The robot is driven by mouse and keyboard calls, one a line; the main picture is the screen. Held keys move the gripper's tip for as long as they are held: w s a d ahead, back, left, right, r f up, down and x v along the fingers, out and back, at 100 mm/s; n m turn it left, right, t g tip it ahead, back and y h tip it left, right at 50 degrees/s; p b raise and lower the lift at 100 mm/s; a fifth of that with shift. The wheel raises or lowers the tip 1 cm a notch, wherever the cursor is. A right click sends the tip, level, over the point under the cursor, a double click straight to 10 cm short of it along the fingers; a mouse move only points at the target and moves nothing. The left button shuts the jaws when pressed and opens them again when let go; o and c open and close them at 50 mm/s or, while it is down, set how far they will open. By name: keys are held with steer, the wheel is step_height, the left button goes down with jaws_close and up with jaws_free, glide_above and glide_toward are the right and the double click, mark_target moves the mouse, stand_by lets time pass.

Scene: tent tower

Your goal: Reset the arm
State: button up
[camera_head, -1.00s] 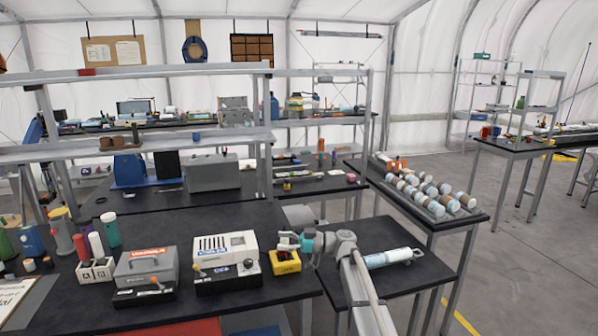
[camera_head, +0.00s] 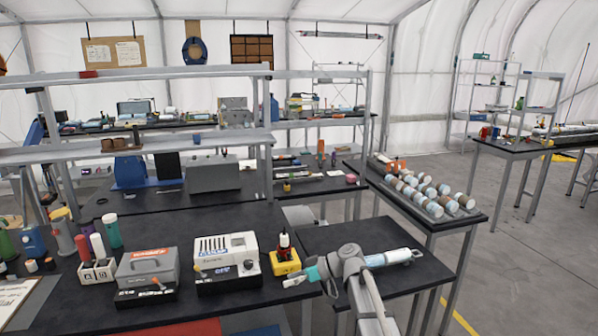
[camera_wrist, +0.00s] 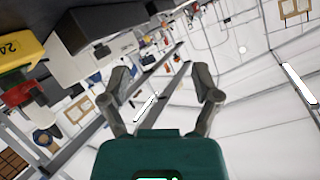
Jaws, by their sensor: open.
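My arm reaches in from the lower right in the head view, with my gripper (camera_head: 289,283) at the right front edge of the near dark bench (camera_head: 215,305). In the wrist view my gripper (camera_wrist: 163,82) has its two grey fingers spread wide, with nothing between them. A yellow device (camera_head: 286,266) with a red and black top stands on the bench just behind my gripper; a yellow object also shows at the upper left of the wrist view (camera_wrist: 18,48).
A grey case (camera_head: 147,265) and a white instrument (camera_head: 226,258) stand left of the yellow device. A rack of several cylinders (camera_head: 425,191) stands farther back. Open floor lies right.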

steer(key=s+d+f+m+h+p, duration=0.1)
steer(key=s+d+f+m+h, duration=0.3)
steer(key=s+d, duration=0.5)
steer(key=s+d+f+m+h+p, duration=0.1)
steer(key=s+d+f+m+h, duration=0.4)
steer(key=s+d+m+h, duration=0.4)
steer(key=shift+s+d+f+h, duration=0.2)
steer(key=shift+s+d+h, duration=0.15)
steer(key=shift+d, duration=0.4)
